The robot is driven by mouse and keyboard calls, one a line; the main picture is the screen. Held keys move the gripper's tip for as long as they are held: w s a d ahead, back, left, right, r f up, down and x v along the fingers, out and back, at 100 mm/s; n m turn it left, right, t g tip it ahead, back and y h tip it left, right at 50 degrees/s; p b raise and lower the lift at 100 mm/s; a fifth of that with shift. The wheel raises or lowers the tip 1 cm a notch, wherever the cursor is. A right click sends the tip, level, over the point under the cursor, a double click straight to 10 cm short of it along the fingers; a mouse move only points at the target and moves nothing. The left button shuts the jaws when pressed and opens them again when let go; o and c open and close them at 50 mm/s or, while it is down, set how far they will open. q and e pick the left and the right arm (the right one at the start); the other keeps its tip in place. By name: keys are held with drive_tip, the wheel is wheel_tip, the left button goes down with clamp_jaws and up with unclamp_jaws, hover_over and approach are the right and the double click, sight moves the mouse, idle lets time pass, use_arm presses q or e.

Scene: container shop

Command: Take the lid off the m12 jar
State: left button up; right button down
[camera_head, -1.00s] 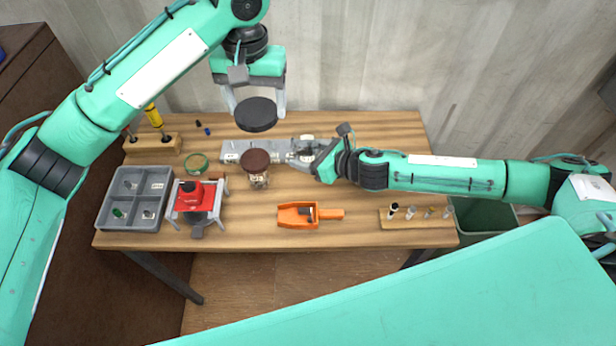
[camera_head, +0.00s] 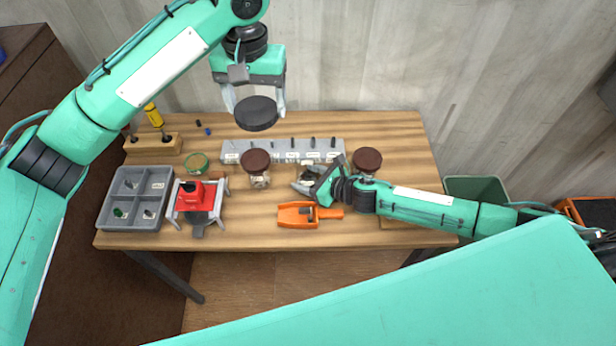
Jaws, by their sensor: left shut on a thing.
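My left gripper (camera_head: 256,104) is shut on a round black lid (camera_head: 256,114) and holds it in the air above the back of the table. A jar (camera_head: 310,171) without a visible lid stands in the middle, partly hidden by my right gripper (camera_head: 298,184). The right fingers are close beside this jar; I cannot tell if they touch it or how far they are open. A jar with a brown lid (camera_head: 256,160) stands to its left, and another brown-lidded jar (camera_head: 367,160) stands to its right. The labels are too small to read.
A grey labelled rack (camera_head: 232,147) lies behind the jars. An orange scoop (camera_head: 296,215) lies in front. A red device (camera_head: 195,196), a grey divided tray (camera_head: 115,212) and a green ring (camera_head: 197,163) are at the left. A green bin (camera_head: 476,187) stands beyond the right edge.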

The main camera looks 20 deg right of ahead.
use_arm(q)
drive_tip(key=shift+f, duration=0.2)
use_arm(e)
drive_tip(key=shift+f, duration=0.15)
use_arm(q)
drive_tip(key=shift+r, duration=0.1)
use_arm(e)
drive_tip(key=shift+c, duration=1.8)
unclamp_jaws()
use_arm(q)
drive_tip(key=shift+r, duration=0.2)
use_arm(e)
drive_tip(key=shift+r, duration=0.3)
use_arm(q)
drive_tip(key=shift+f, duration=0.3)
use_arm(e)
drive_tip(key=shift+s+d, duration=0.25)
use_arm(q)
wheel_tip(320, 180, down, 3)
drive_tip(key=b, duration=0.3)
use_arm(e)
wheel_tip(320, 180, up, 4)
hover_over(337, 203)
drive_tip(key=shift+f, duration=0.15)
use_arm(q)
drive_tip(key=shift+f+b, duration=0.15)
drive_tip(key=shift+b, duration=0.2)
use_arm(e)
drive_tip(key=shift+s+d+r, duration=0.3)
drive_tip(key=shift+s, duration=0.15)
